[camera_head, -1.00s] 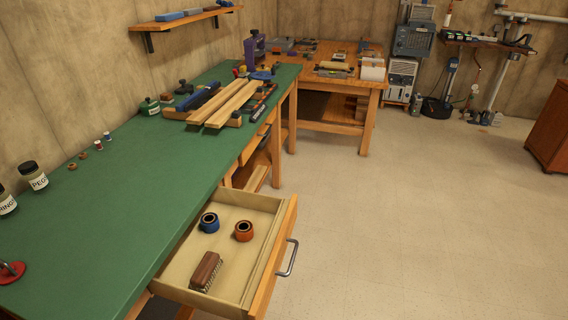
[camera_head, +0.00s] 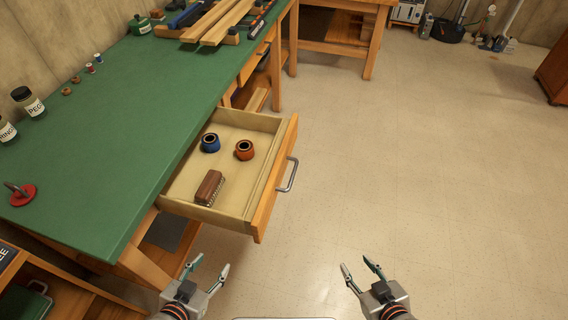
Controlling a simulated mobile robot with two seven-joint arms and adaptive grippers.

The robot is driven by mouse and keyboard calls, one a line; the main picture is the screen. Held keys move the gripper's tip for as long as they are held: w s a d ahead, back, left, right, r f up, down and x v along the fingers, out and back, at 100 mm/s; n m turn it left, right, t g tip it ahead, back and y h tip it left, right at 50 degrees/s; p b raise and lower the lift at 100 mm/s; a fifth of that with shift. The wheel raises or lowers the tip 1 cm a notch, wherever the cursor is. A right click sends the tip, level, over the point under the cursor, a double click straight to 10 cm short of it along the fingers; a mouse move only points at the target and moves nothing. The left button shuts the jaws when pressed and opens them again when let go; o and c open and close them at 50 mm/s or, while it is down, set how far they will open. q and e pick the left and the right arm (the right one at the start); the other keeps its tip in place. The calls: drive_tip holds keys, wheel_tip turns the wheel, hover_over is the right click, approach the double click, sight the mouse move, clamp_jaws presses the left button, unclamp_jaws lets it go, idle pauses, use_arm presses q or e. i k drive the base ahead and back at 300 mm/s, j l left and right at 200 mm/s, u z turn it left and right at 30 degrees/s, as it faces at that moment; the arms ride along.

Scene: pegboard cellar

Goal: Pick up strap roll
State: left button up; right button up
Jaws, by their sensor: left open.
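Two small rolls lie in the open drawer (camera_head: 180,193) under the green bench: a blue roll (camera_head: 210,143) and an orange roll (camera_head: 244,150) to its right. Either could be the strap roll; I cannot tell which. A brown-backed brush (camera_head: 209,187) lies in front of them. My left gripper (camera_head: 208,268) is open and empty, in front of the drawer's near side. My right gripper (camera_head: 359,268) is open and empty over the floor, right of the drawer. Both are apart from the rolls.
The green bench top (camera_head: 130,130) holds jars (camera_head: 27,102), a red disc with a handle (camera_head: 22,194) and wooden boards (camera_head: 215,20). The drawer front has a metal handle (camera_head: 288,175). A low shelf unit (camera_head: 75,290) stands at lower left. The floor to the right is clear.

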sight(244, 148)
drive_tip(key=l+u, duration=0.1)
drive_tip(key=u, duration=2.25)
drive_tip(key=k+l+z, duration=0.1)
drive_tip(key=k+l, duration=0.3)
drive_tip(key=l+z, duration=0.2)
drive_tip(key=l, duration=0.4)
drive_tip(key=i+l+z, duration=0.25)
drive_tip(key=l, duration=0.3)
drive_tip(key=k, duration=0.1)
